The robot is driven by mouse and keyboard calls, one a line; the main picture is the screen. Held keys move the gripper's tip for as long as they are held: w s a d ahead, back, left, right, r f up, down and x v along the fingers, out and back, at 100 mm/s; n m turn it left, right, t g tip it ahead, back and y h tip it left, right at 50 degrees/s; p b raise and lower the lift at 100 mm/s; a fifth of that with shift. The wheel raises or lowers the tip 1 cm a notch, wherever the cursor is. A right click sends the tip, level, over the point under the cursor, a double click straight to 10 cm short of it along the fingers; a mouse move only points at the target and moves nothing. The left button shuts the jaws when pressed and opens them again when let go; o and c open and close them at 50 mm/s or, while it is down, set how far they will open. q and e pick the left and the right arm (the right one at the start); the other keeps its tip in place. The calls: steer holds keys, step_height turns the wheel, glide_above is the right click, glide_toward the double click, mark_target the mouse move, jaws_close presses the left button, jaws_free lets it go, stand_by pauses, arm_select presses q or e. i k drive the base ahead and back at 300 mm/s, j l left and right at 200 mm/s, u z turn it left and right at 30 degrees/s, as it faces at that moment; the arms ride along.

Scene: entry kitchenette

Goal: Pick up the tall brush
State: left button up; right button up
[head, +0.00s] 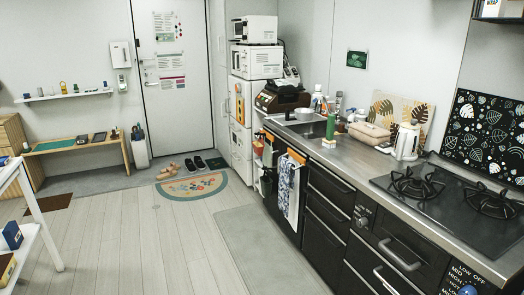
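I cannot make out a tall brush for certain in the head view. Several slim upright items stand by the sink (313,129), among them a green bottle (331,124) and a white bottle (316,99). They are too small to tell whether one is a brush. Neither of my grippers is in view.
The counter with a two-burner stove (440,190), white kettle (406,142) and beige pouch (369,133) runs along the right. A white shelf unit (40,215) stands at the left edge. Shoes (190,165) lie near the door (176,75). The wooden floor (150,240) between is clear.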

mark_target(329, 142)
steer(key=i+z, duration=0.15)
steer(key=i, duration=0.35)
steer(key=i+j+z, duration=0.1)
steer(key=i, duration=0.4)
steer(key=i+j+z, duration=0.15)
steer(key=i, duration=0.3)
steer(key=i+j+z, duration=0.25)
steer(key=i+z, duration=0.15)
steer(key=i+j+z, duration=0.85)
steer(key=j, duration=0.1)
